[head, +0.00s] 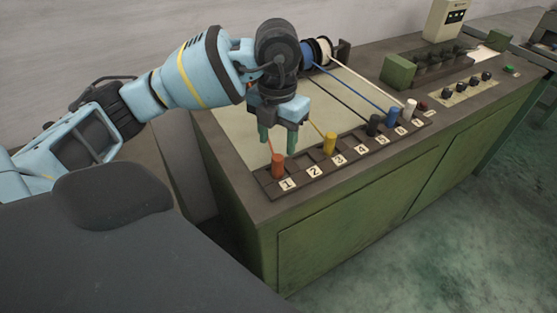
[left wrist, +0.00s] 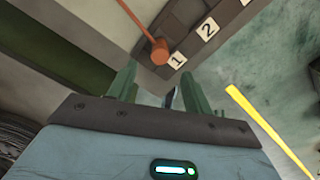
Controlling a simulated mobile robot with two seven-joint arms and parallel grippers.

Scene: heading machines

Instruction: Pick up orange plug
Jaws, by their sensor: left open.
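The orange plug (head: 278,166) stands upright at the slot labelled 1, at the near left end of the numbered strip (head: 330,171). An orange cord runs up from it behind my left gripper. My left gripper (head: 277,143) is open and empty, pointing down just above and behind the plug. My right gripper is not in view.
A yellow plug (head: 329,142), a black plug (head: 374,125), a blue plug (head: 393,116) and a white plug (head: 410,109) stand along the strip with cords. Cord reels (head: 318,51) sit at the back. A green block (head: 397,71) and a knob panel (head: 461,91) lie to the right.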

